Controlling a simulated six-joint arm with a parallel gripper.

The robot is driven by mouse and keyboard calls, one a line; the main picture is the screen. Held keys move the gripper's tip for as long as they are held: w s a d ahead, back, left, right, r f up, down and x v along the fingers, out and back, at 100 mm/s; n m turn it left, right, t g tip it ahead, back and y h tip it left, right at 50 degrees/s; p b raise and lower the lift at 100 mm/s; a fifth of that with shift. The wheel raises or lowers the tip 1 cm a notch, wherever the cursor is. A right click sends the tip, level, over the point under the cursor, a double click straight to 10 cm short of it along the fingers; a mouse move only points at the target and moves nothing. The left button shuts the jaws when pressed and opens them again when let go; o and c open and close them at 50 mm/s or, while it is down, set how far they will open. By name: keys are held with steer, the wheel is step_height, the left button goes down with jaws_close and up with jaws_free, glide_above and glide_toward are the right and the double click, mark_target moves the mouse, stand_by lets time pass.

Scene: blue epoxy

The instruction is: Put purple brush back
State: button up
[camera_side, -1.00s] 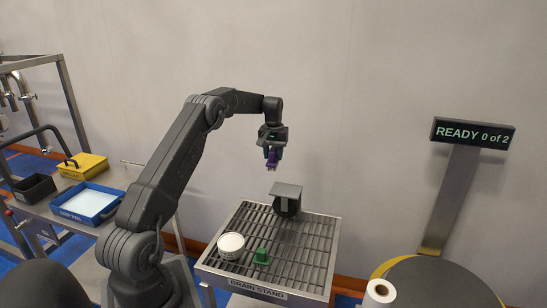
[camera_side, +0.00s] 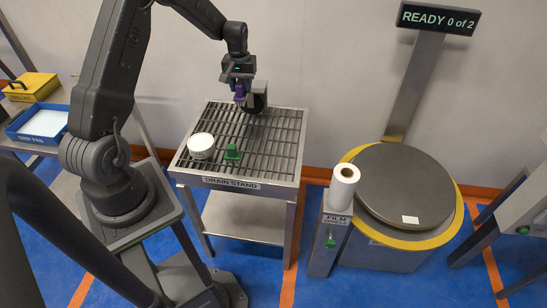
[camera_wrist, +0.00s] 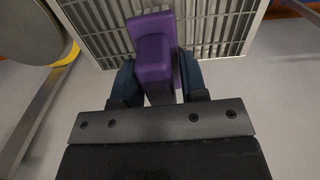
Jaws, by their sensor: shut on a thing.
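My gripper (camera_side: 239,88) is shut on the purple brush (camera_side: 240,96), above the back part of the drain stand (camera_side: 283,169). In the wrist view the purple brush (camera_wrist: 153,52) sits upright between the two blue fingers, with the stand's slats (camera_wrist: 215,25) beyond it. A dark round piece with a grey plate (camera_side: 257,97) stands at the back of the stand, just right of and partly behind the gripper. Whether the brush touches it cannot be told. A green brush-like piece (camera_side: 232,153) and a white round tub (camera_side: 201,146) stand on the front of the grate.
A round turntable with a yellow rim (camera_side: 352,155) stands to the right, with a white film roll (camera_side: 343,186) before it. A display (camera_side: 438,17) reads "READY 0 of 2". A blue tray (camera_side: 20,137) and yellow box (camera_side: 30,87) are at left. The grate's right side is clear.

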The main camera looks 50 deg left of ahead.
steer(key=s+d+f, duration=0.3)
steer(key=s+d, duration=0.4)
steer(key=d, duration=0.2)
steer(key=w+d+f, duration=0.4)
steer(key=d, duration=0.1)
steer(key=w+d+f, duration=0.3)
steer(key=shift+w+d, duration=0.1)
steer(key=shift+d+f, duration=0.1)
steer(key=shift+f, duration=2)
steer(key=shift+f, duration=0.1)
steer(key=o, duration=1)
